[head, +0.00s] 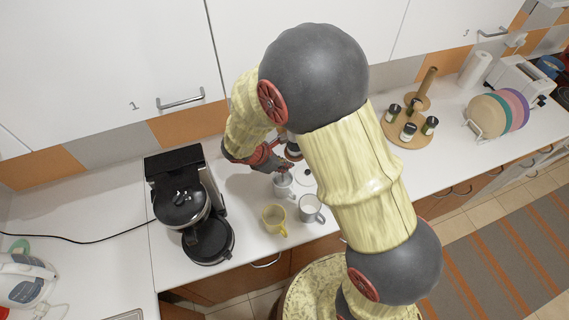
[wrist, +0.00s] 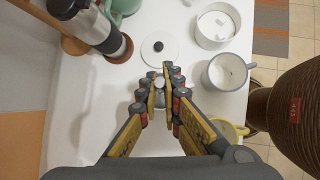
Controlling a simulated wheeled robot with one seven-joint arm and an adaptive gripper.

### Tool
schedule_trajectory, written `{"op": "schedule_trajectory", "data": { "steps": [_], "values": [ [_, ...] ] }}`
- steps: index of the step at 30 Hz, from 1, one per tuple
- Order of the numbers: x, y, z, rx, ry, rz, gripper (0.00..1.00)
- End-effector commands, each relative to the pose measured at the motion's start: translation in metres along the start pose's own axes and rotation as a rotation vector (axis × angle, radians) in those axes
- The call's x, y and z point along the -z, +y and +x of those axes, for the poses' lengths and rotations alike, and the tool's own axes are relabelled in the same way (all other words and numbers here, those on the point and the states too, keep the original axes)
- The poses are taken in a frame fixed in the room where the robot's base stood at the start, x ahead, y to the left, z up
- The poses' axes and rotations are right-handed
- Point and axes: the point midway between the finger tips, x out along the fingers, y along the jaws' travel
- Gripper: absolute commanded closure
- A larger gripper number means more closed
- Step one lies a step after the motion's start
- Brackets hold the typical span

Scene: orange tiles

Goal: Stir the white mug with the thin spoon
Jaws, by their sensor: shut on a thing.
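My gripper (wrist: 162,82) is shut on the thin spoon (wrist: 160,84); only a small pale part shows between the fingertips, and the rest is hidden. In the head view my gripper (head: 284,165) is above a pale grey-white cup (head: 284,187). I cannot tell whether the spoon reaches into that cup. The white mug (wrist: 226,72) stands upright, apart from my fingers, to their right in the wrist view. It also shows in the head view (head: 311,209), in front and to the right of my gripper.
A yellow mug (head: 273,218) stands close to the white mug. A white lid with a black knob (wrist: 160,47) and a white bowl (wrist: 216,24) lie nearby. A black coffee maker (head: 185,203) stands left. A wooden spice stand (head: 410,137) is farther right.

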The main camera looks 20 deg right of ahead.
Motion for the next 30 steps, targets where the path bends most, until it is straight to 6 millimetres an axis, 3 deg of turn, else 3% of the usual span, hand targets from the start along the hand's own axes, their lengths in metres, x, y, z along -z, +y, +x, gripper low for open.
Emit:
{"op": "schedule_trajectory", "data": {
  "steps": [21,30],
  "values": [
    [0.028,0.0,0.046,0.001,0.0,0.001,1.0],
    [0.033,-0.001,0.053,0.003,0.001,-0.001,1.0]
  ]
}}
